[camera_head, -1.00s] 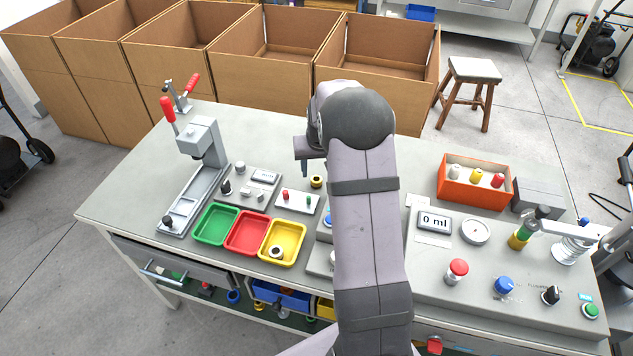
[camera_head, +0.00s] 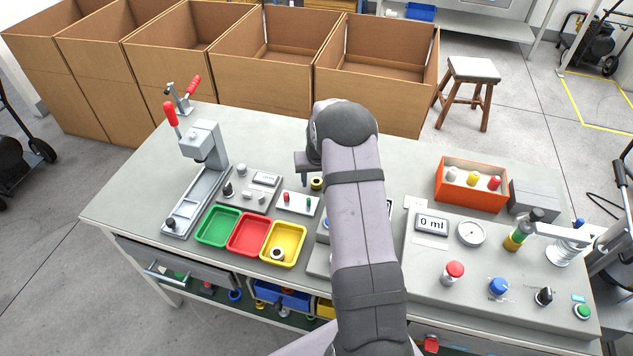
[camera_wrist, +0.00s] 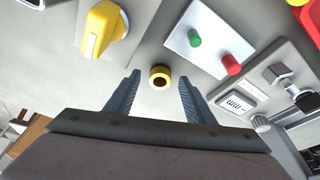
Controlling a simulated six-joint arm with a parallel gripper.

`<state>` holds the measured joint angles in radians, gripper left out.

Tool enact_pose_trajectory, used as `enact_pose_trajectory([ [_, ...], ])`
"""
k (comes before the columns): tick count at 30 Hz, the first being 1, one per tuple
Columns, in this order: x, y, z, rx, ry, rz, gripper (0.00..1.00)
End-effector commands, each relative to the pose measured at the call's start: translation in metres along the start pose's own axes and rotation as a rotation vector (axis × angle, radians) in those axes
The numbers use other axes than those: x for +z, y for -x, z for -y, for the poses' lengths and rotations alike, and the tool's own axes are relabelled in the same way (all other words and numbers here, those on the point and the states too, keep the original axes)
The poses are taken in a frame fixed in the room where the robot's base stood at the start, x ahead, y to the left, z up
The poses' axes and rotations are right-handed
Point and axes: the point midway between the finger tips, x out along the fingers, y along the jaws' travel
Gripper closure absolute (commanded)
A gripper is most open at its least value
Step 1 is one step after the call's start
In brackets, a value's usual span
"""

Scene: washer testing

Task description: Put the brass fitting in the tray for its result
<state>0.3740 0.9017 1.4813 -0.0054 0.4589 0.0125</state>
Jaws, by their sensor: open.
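A small brass fitting (camera_head: 316,183), a ring with a dark hole, stands on the grey bench behind the trays. In the wrist view the brass fitting (camera_wrist: 160,77) lies between and just beyond my two fingertips. My gripper (camera_wrist: 159,84) is open with nothing in it. In the head view my gripper (camera_head: 304,181) is just left of the fitting, partly hidden by my arm. A green tray (camera_head: 201,236), a red tray (camera_head: 233,247) and a yellow tray (camera_head: 296,236) sit at the front edge. The yellow tray holds another ring-shaped part (camera_head: 277,254).
A white plate with red and green lamps (camera_head: 298,205) and a small display unit (camera_head: 265,179) stand near the fitting. A yellow knob (camera_wrist: 107,30) is close by in the wrist view. A red-handled press (camera_head: 205,150) stands left, an orange box (camera_head: 470,185) right.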

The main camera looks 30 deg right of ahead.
Motion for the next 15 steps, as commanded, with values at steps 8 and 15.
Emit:
enact_pose_trajectory([
  [8, 0.0001, -0.0086, -0.0001, 0.000, 0.000, -0.001, 0.51],
  [15, 0.0001, -0.0084, -0.0001, 0.000, 0.000, -0.001, 0.77],
])
